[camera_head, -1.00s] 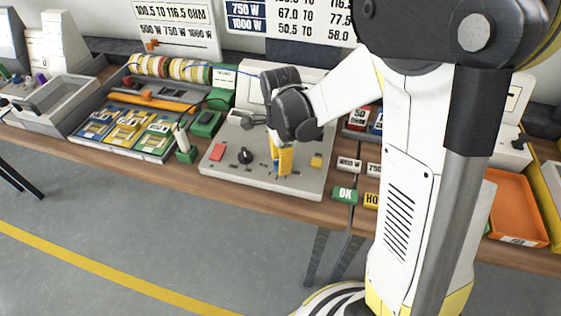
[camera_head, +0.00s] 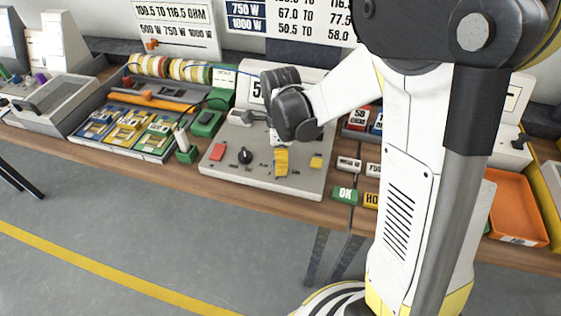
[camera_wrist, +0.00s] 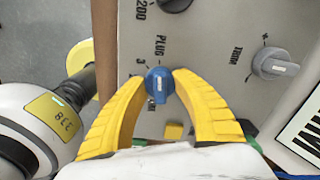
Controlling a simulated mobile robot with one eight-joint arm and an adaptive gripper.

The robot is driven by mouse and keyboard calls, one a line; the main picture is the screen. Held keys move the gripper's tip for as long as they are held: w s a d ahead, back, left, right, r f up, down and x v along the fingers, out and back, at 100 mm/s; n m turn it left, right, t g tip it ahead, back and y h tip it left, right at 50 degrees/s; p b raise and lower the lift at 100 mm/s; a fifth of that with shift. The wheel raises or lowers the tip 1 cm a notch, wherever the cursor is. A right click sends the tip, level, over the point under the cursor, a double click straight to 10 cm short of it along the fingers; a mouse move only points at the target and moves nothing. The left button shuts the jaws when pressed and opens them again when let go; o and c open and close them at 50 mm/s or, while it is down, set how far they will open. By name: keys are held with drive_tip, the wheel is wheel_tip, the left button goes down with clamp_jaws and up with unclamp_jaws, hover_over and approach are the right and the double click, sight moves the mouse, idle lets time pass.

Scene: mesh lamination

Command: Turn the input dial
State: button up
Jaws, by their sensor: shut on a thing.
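A blue dial (camera_wrist: 160,88) with a white pointer mark sits on the grey panel (camera_wrist: 215,25) in the wrist view. The letters PLUG and a 3 are printed beside it. My gripper (camera_wrist: 160,80) has its two yellow fingers on either side of the dial and is shut on it. In the head view my gripper (camera_head: 281,170) points down onto the grey instrument box (camera_head: 225,172), and the dial is hidden behind the fingers.
The box also bears a black knob (camera_head: 245,156), a red button (camera_head: 217,152) and a yellow button (camera_head: 316,162). A grey knob (camera_wrist: 275,65) shows in the wrist view. The box's display (camera_head: 257,90) is partly covered by my wrist. An OK block (camera_head: 344,194) lies to the right.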

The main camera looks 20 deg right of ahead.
drive_tip(key=o, duration=1.2)
wheel_tip(320, 180, up, 12)
drive_tip(key=s+r+n+t, duration=0.1)
drive_tip(key=s+n+t, duration=0.1)
drive_tip(key=s+n, duration=0.2)
drive_tip(key=s+r+n+t, duration=0.1)
drive_tip(key=s+n, duration=0.3)
drive_tip(key=n, duration=0.6)
drive_tip(key=s+r+n+t, duration=0.1)
drive_tip(key=s+n+t, duration=0.3)
drive_tip(key=n, duration=0.3)
drive_tip(key=shift+s+r, duration=0.3)
drive_tip(key=shift+s, duration=0.1)
